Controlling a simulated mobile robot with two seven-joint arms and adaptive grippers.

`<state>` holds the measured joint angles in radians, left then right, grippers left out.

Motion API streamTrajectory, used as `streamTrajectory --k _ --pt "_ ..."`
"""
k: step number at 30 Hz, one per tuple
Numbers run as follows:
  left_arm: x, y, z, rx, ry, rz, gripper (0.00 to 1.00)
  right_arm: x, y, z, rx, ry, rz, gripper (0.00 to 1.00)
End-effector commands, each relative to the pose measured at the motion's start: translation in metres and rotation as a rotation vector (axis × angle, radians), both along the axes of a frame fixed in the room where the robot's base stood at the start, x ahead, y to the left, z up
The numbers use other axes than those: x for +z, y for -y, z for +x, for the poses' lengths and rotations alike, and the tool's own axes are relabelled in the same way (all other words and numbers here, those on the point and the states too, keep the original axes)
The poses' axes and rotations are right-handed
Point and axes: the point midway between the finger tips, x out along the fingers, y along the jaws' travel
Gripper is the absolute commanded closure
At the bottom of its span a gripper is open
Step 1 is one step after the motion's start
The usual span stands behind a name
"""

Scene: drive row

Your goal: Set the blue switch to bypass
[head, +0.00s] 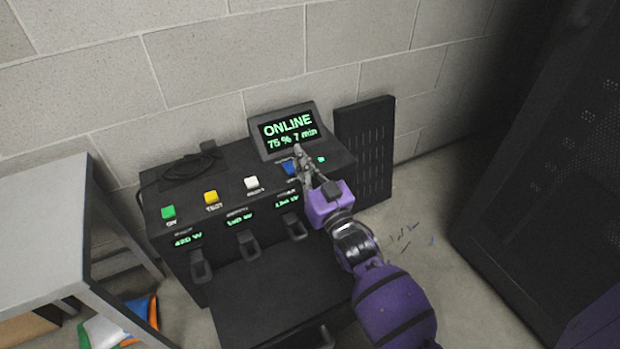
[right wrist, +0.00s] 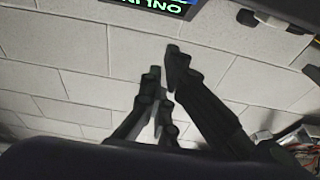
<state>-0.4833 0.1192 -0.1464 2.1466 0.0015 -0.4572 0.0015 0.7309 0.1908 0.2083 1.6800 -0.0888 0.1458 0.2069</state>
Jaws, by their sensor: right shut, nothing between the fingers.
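The blue switch (head: 289,168) sits at the right end of the row on top of the black power unit (head: 250,262). It is partly hidden by my right gripper (head: 298,152). My right gripper is shut and empty, its fingertips just beside or over the switch and in front of the display. I cannot tell whether it touches the switch. The display (head: 288,130) reads ONLINE, 75 %, 7 min. In the right wrist view the shut fingers (right wrist: 163,70) point towards the display (right wrist: 160,5), which shows upside down. My left gripper is not in view.
Green (head: 168,212), yellow (head: 211,197) and white (head: 251,183) buttons stand in a row left of the switch. A coiled black cable (head: 195,165) lies behind them. A grey table (head: 45,230) stands at left, a dark rack (head: 550,170) at right.

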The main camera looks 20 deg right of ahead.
Motion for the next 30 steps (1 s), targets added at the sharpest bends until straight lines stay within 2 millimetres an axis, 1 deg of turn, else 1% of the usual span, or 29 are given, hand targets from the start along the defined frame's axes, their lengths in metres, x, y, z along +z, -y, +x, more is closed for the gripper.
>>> streamTrajectory --k 1,4,6,9,12,16,25,28,30 --pt "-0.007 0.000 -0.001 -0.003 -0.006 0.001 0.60 0.000 -0.001 0.012 0.001 0.002 -0.001 1.00" --pt "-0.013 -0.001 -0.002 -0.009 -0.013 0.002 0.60 0.004 -0.001 0.032 0.000 0.002 0.000 1.00" --pt "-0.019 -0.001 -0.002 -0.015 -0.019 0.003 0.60 -0.014 0.000 0.028 -0.002 -0.007 0.001 1.00" --pt "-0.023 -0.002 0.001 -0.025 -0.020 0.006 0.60 -0.026 0.000 0.026 -0.002 -0.005 0.002 1.00" --pt "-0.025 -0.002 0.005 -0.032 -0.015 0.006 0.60 -0.032 0.000 0.024 -0.001 -0.003 0.002 1.00" --pt "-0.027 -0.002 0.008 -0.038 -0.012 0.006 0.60 -0.035 0.000 0.023 -0.001 -0.002 0.001 1.00" --pt "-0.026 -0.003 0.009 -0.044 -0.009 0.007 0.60 -0.035 0.000 0.023 -0.001 -0.001 0.001 1.00" --pt "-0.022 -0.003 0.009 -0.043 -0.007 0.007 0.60 -0.043 0.000 0.020 -0.001 -0.004 0.001 1.00" --pt "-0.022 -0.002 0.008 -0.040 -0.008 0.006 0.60 -0.043 -0.001 0.020 0.000 0.000 -0.001 1.00"
